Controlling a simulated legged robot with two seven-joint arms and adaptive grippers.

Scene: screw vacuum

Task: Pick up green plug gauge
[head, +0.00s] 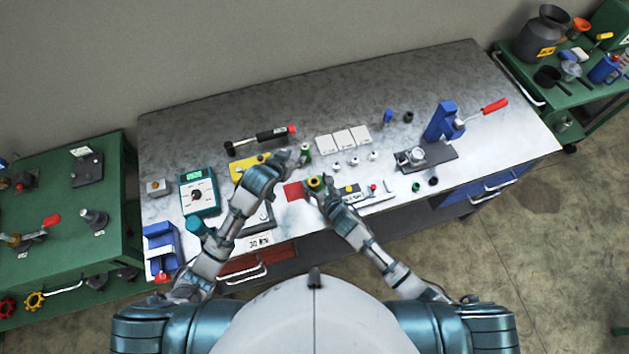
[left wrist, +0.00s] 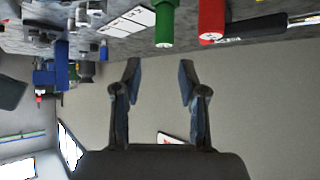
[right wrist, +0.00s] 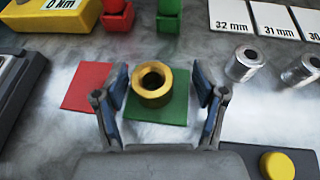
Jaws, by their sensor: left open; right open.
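The green plug gauge (head: 305,149) stands upright on the table just right of my left gripper (head: 288,157) in the head view. In the left wrist view the green plug gauge (left wrist: 165,24) shows at the top edge, beyond the open, empty fingers (left wrist: 158,72) and not between them. It also shows at the top of the right wrist view (right wrist: 168,18). My right gripper (right wrist: 158,85) is open, with its fingers either side of a brass ring (right wrist: 152,84) on a green square (right wrist: 160,108). I cannot tell whether they touch the ring.
A red plug gauge (right wrist: 117,16) stands close to the green one. A red square (right wrist: 86,86) lies beside the green square. White labelled cards (head: 343,140) and several metal rings (head: 354,161) are to the right. A yellow torque device (head: 250,167) is by my left gripper.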

